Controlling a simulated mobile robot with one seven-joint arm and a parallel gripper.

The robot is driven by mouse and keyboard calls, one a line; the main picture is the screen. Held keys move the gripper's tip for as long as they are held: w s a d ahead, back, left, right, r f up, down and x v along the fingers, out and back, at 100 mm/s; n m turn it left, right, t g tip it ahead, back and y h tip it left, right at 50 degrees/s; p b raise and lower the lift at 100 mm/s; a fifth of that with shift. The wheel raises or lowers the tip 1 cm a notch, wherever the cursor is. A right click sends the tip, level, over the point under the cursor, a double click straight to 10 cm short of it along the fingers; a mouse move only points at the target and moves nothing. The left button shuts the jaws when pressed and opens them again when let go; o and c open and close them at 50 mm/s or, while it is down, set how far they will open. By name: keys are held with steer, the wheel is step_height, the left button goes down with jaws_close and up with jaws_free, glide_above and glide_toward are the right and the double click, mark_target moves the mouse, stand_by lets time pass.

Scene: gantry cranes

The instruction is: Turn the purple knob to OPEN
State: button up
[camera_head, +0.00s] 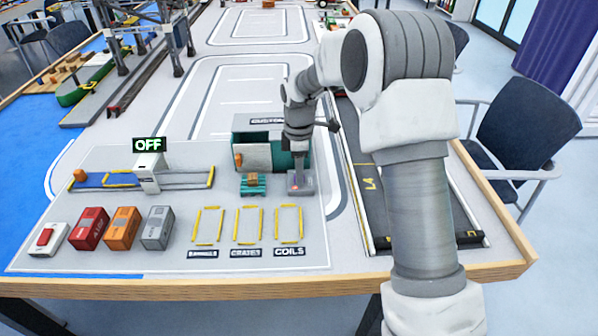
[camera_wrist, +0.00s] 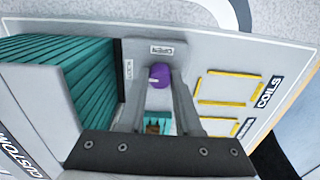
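The purple knob (camera_wrist: 160,76) sits on a grey panel in the wrist view. A label reading OPEN (camera_wrist: 168,49) is above it, and a second small label, apparently LOCK (camera_wrist: 128,68), is to its left. A pale mark shows on the knob's left side. My gripper (camera_wrist: 158,88) is open, with one finger on each side of the knob; I cannot tell whether they touch it. In the head view my gripper (camera_head: 300,170) points down over the small grey knob box (camera_head: 308,186), and the knob itself is mostly hidden.
The teal customs container (camera_head: 258,135) stands close behind and left of my gripper. A small teal pallet with a brown crate (camera_head: 253,182) is just left of the knob box. Yellow-framed slots (camera_head: 288,223) lie in front. A dark conveyor (camera_head: 405,195) is to the right.

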jaws_close()
steer(key=m+p, duration=0.2)
steer(key=m, duration=0.1)
steer(key=shift+r+m, duration=0.1)
steer(key=shift+m, duration=0.3)
steer(key=m+p, duration=0.1)
steer(key=m, duration=0.3)
steer(key=shift+m+p, duration=0.3)
steer(key=shift+p, duration=0.05)
steer(key=m+p, duration=0.1)
steer(key=m, duration=0.3)
steer(key=shift+m, duration=0.3)
steer(key=m+p, duration=0.1)
steer(key=m, duration=0.3)
steer(key=shift+m, duration=0.4)
